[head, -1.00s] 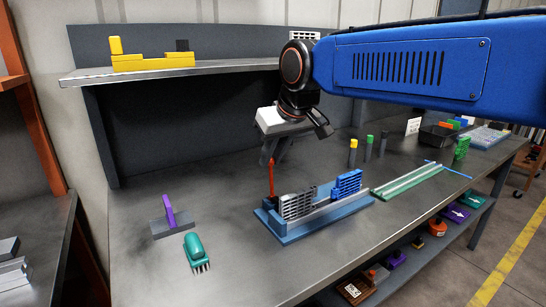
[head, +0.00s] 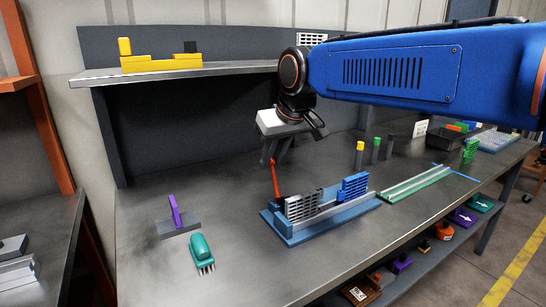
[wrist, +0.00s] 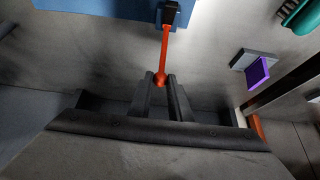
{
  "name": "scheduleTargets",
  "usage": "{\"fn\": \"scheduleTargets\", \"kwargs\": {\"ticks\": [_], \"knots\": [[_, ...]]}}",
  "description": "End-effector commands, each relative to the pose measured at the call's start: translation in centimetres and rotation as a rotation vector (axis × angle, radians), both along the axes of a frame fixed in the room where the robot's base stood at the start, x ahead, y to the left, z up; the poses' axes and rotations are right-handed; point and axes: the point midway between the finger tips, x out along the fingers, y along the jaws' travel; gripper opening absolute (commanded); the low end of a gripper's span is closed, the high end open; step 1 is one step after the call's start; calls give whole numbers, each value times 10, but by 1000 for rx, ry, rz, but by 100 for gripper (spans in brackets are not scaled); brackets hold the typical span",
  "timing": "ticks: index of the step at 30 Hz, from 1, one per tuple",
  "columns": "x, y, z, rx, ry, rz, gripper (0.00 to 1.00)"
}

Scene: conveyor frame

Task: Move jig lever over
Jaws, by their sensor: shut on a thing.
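The jig is a blue base (head: 292,238) on the bench with a grey slatted block (head: 304,206) and a blue slatted block (head: 354,187) on it. The lever is a thin red-orange bar (head: 276,182) rising from the jig's left end, tilted slightly to the left at its top. My gripper (head: 272,156) is at the top of the lever. In the wrist view my gripper (wrist: 160,80) has its two fingers shut on the lever's round knob, and the red-orange lever (wrist: 165,50) runs to a dark pivot beside the blue base (wrist: 110,8).
Left of the jig are a purple upright on a grey block (head: 178,222) and a teal brush (head: 201,252). A green rail (head: 414,184) and several coloured-top posts (head: 376,148) stand to the right. A shelf (head: 220,70) overhangs the bench's back left.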

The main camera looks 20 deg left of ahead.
Motion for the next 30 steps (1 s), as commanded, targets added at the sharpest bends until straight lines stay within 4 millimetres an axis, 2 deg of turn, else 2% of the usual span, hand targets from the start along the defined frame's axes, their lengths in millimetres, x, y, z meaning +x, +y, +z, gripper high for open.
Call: {"fn": "scheduleTargets", "kwargs": {"ticks": [20,30], "knots": [[17,19,-14,1,-1,0,5],[18,20,-15,2,-1,0,5]]}}
